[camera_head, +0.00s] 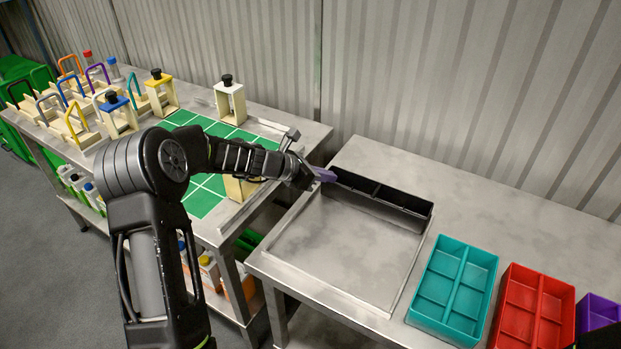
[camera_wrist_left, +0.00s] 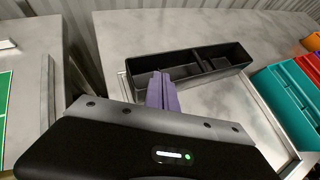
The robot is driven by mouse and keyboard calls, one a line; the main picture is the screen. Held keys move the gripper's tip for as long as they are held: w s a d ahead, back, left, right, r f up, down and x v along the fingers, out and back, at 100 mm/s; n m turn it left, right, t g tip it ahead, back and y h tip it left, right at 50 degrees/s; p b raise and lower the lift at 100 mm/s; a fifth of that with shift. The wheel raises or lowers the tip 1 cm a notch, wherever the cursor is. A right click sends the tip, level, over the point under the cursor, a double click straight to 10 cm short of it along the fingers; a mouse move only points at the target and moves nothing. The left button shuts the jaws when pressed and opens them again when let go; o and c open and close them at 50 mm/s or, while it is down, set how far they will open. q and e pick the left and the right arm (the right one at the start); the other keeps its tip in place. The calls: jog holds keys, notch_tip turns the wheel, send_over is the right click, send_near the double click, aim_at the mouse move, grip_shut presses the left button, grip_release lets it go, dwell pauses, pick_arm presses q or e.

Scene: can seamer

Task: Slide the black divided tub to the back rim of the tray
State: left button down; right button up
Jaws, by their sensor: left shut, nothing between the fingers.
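The black divided tub (camera_head: 385,197) lies along the back side of the shallow grey metal tray (camera_head: 345,243), its long side roughly in line with the back rim. It also shows in the left wrist view (camera_wrist_left: 222,60). I cannot tell whether it touches the rim. My left gripper (camera_head: 326,175) is at the tub's left end, its purple fingers shut and empty. In the left wrist view the fingers (camera_wrist_left: 161,88) overlap the tub's near wall and hide part of it; contact is unclear.
A teal divided tub (camera_head: 455,287), a red one (camera_head: 535,305) and a purple one (camera_head: 597,312) stand right of the tray. A green-gridded table (camera_head: 205,200) with handled holders is on the left. A corrugated wall stands behind. The tray's front area is bare.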

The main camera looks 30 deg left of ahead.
pick_arm(q)
jog(key=shift+s+a+f+b, duration=0.15)
jog(key=shift+f+b, duration=0.25)
jog(key=shift+f, duration=0.45)
jog(key=shift+s, duration=0.1)
